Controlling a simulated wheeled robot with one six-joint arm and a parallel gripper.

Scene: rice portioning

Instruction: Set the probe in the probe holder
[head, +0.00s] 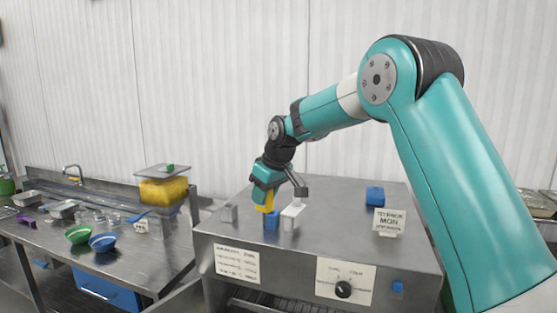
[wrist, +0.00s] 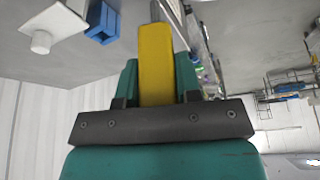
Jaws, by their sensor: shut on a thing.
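My gripper (head: 266,196) is shut on the yellow probe (head: 268,204), pointing down over the steel counter. In the wrist view the probe's yellow handle (wrist: 157,62) lies between the two teal fingers, with a grey part running out past its end. In the head view a small blue block (head: 271,221) stands directly below the probe, perhaps the probe holder. The yellow handle meets the top of this block in the picture. I cannot tell whether the probe is inside it or only in front of or above it.
A white-topped stand (head: 292,211) is just right of the probe and a grey block (head: 229,213) is left. A blue box (head: 375,195) and a printed sign (head: 390,221) stand farther right. Bowls (head: 103,242) and a yellow-filled container (head: 163,190) are on the left table.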

